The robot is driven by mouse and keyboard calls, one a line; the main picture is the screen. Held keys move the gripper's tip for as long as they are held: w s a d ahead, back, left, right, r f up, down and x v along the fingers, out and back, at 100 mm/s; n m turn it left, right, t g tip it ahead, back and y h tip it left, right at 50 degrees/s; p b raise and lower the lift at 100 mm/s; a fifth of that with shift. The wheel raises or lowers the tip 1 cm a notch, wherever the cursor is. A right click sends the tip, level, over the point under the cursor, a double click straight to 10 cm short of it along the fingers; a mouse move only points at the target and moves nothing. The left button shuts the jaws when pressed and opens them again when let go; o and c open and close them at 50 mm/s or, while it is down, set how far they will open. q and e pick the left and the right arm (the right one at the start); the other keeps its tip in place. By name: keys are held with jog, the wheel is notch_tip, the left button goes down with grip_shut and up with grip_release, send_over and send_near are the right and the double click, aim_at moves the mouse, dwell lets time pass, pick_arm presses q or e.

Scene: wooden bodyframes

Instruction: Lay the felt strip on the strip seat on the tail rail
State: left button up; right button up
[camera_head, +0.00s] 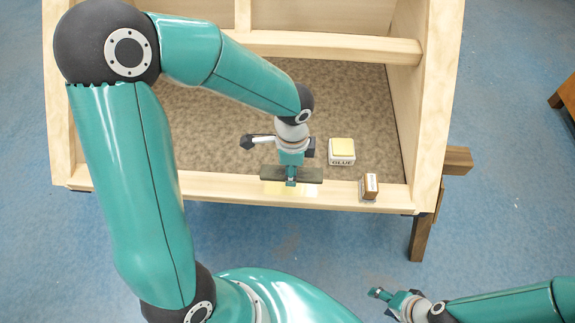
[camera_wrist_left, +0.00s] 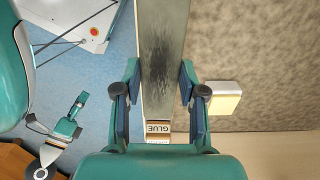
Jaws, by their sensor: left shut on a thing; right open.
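The dark grey felt strip (camera_head: 308,174) is held crosswise in my left gripper (camera_head: 291,180). In the left wrist view the strip (camera_wrist_left: 163,40) runs between the two fingers of that gripper (camera_wrist_left: 157,88), lengthwise along the rail. The pale yellow strip seat (camera_head: 274,189) shows on the tail rail (camera_head: 225,187), partly hidden by the strip and gripper. The strip is over or just beyond the seat; I cannot tell whether it touches. My right gripper (camera_head: 382,302) is open and empty, low in front of the frame.
A white block marked GLUE with a yellow top (camera_head: 342,147) stands on the brown panel (camera_head: 350,100), right of my left gripper. A small brown block with a white label (camera_head: 370,187) stands on the rail further right. Wooden side posts (camera_head: 436,90) rise at the edges.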

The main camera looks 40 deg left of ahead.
aim_at(291, 189)
pick_arm(q)
jog(key=shift+f+b, duration=2.7)
jog(key=shift+f, duration=0.75)
jog(key=shift+f, duration=0.25)
jog(key=o, duration=0.9)
jog(key=shift+w+a+r, duration=0.1)
jog(key=shift+w+r, duration=0.05)
jog(key=shift+r, duration=0.45)
notch_tip(291, 189, up, 11)
jog(key=shift+f, duration=0.1)
